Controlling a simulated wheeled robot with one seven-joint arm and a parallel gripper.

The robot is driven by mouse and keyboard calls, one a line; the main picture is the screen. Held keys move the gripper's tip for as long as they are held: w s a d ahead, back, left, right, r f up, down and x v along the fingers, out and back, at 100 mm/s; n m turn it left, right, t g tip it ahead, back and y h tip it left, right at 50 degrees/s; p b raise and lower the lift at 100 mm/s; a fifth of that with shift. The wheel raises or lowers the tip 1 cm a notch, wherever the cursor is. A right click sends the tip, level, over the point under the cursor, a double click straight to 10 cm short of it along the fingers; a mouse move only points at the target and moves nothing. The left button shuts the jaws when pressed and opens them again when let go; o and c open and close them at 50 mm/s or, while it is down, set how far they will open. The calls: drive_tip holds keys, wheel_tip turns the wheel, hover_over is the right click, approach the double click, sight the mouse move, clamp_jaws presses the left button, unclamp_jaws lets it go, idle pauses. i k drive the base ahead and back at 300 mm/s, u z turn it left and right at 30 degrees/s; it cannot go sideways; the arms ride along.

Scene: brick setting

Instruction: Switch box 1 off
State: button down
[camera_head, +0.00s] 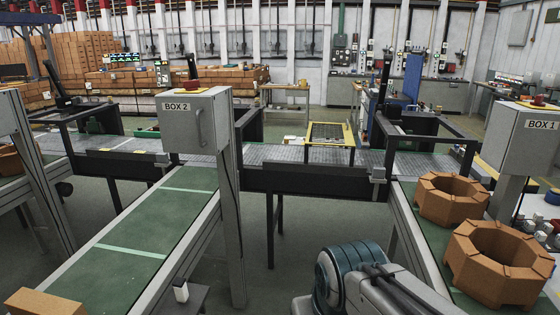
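Box 1 (515,146) is a grey metal box on a post at the right edge, partly cut off by the frame. Its front bears a "BOX 1" label. A red part on a yellow base (538,101) sits on its top. I cannot tell its switch state. Part of my arm, with a teal and grey joint, shows at the bottom centre, to the left of and below box 1. My gripper is not in view.
Box 2 (188,127), a similar grey box, stands on a post left of centre. Orange octagonal brick rings (452,198) sit on the right conveyor before box 1. A green conveyor (130,238) runs at left. A dark roller line (290,154) crosses behind.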

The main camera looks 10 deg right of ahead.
sight(539, 99)
drive_tip(key=i, duration=1.2)
drive_tip(key=z, duration=1.25)
drive_tip(key=i, duration=1.3)
drive_tip(key=z, duration=0.85)
